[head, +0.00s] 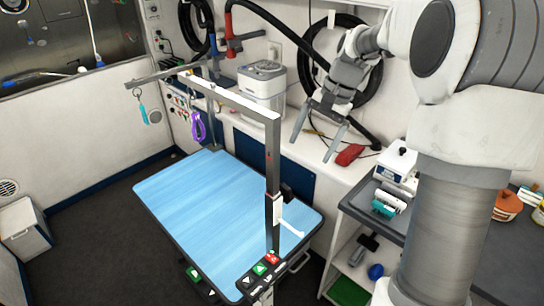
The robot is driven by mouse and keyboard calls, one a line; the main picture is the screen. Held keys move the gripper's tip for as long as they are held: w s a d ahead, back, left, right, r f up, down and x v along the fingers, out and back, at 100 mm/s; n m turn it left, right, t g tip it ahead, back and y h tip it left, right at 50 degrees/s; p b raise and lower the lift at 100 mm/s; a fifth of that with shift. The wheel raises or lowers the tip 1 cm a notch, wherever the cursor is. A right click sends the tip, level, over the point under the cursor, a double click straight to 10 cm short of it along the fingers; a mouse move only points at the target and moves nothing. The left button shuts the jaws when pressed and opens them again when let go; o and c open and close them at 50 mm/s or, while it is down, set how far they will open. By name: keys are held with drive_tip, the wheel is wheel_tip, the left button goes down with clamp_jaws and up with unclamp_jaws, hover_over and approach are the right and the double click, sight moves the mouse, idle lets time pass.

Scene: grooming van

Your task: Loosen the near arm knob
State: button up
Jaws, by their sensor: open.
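The blue grooming table (190,195) stands at lower centre. The near grooming arm (272,160) is an upright dark post with a white horizontal bar at its top, at the table's near right corner. A white clamp piece (279,212) with a thin white lever (291,231) sits low on the post. I cannot tell for sure which part of it is the knob. My gripper (314,150) is open and empty, fingers pointing down. In the picture it is above and right of the clamp, well apart from it.
A purple loop (198,126) hangs from the arm's overhead bar. Red and green buttons (260,269) line the table's near edge. A red item (349,154) lies on the white counter behind my gripper. A grey-topped shelf (375,205) stands right of the table.

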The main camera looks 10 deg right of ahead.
sight(286, 190)
drive_tip(key=w+d+f+m+y+p, duration=0.1)
drive_tip(key=w+d+f+m+y, duration=0.1)
drive_tip(key=w+d, duration=0.15)
drive_tip(key=shift+g, duration=0.3)
drive_tip(key=p+x, duration=0.2)
drive_tip(key=x, duration=1.6)
drive_tip(key=c, duration=1.2)
